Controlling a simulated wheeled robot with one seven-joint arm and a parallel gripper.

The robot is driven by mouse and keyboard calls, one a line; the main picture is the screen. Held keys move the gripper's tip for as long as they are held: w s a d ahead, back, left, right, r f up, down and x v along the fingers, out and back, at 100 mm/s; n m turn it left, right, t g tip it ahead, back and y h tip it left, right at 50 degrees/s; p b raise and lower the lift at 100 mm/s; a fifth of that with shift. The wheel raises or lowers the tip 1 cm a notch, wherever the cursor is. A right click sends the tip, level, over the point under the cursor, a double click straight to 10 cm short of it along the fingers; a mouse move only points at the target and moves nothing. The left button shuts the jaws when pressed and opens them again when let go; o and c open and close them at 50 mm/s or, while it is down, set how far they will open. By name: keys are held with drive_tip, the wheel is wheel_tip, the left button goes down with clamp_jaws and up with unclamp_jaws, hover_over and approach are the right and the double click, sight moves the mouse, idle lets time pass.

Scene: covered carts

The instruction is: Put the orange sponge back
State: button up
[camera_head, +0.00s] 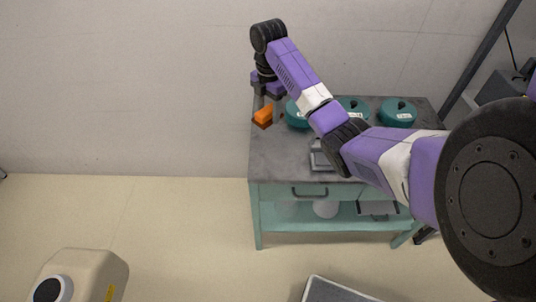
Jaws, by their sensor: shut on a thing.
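The orange sponge (263,116) is at the left end of the cart's grey top (272,158), right below my gripper. My gripper (265,101) points down at the cart's back left corner and is shut on the sponge. The fingertips are small and partly hidden, so the exact grip and any gap between the sponge and the top cannot be told. Three teal round lids with dark knobs stand in a row along the back: the left lid (295,117), the middle lid (350,103) and the right lid (397,112). My arm partly covers the left and middle lids.
A grey object (319,157) lies near the cart's front, partly behind my arm. The cart has a drawer (308,191) and a lower shelf with a white round item (326,209). A beige container (83,276) stands at lower left.

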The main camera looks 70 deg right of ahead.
drive_tip(key=b, duration=0.7)
hover_over(268, 157)
wheel_tip(268, 157, down, 9)
wheel_tip(268, 157, down, 6)
drive_tip(key=shift+r+p, duration=0.2)
drive_tip(key=shift+p, duration=0.65)
drive_tip(key=shift+f, duration=2.65)
drive_tip(key=o, duration=1.3)
drive_tip(key=shift+f, duration=0.1)
